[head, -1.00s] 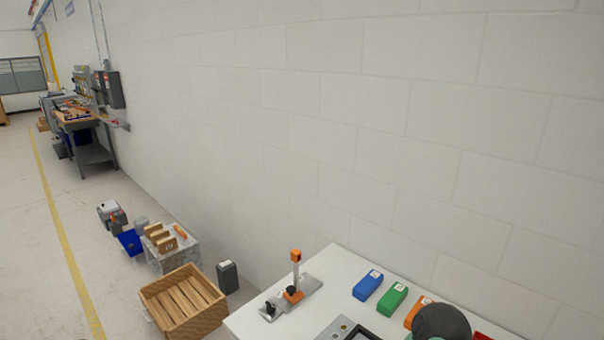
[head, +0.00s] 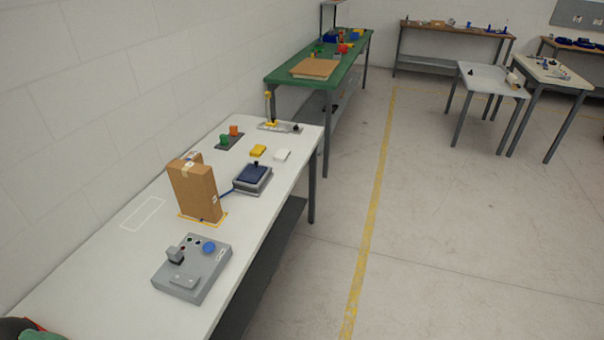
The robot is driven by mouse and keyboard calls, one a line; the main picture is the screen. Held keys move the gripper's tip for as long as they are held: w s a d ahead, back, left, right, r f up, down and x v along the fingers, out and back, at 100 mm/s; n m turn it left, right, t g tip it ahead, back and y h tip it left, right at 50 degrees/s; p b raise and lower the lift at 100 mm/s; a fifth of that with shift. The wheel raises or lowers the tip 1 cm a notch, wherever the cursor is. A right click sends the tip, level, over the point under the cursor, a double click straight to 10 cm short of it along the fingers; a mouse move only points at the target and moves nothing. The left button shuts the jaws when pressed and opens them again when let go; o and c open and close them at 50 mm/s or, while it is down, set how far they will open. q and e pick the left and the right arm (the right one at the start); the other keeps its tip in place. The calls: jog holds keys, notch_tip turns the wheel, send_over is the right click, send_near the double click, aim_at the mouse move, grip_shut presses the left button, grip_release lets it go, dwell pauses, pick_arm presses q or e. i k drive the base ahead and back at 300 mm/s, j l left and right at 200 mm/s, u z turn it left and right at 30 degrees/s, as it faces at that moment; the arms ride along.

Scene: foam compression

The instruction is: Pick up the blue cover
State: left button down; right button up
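A dark blue cover (head: 253,173) with a black knob lies on top of a grey box (head: 254,186) near the right edge of the white table (head: 110,275). A blue strip runs from it toward a tall brown cardboard box on its left. Neither of my grippers is in view. A dark rounded part at the bottom left corner looks like part of my arm.
The cardboard box (head: 195,191) stands beside the blue cover. A grey control box (head: 191,268) with a blue button sits nearer. Yellow (head: 258,151) and white (head: 282,155) blocks lie behind the cover.

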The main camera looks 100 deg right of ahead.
aim_at(252, 174)
jog(key=z, duration=3.15)
jog(key=i+l, duration=2.05)
jog(key=l, duration=0.15)
jog(key=i+j+u, duration=0.05)
jog(key=j, duration=0.05)
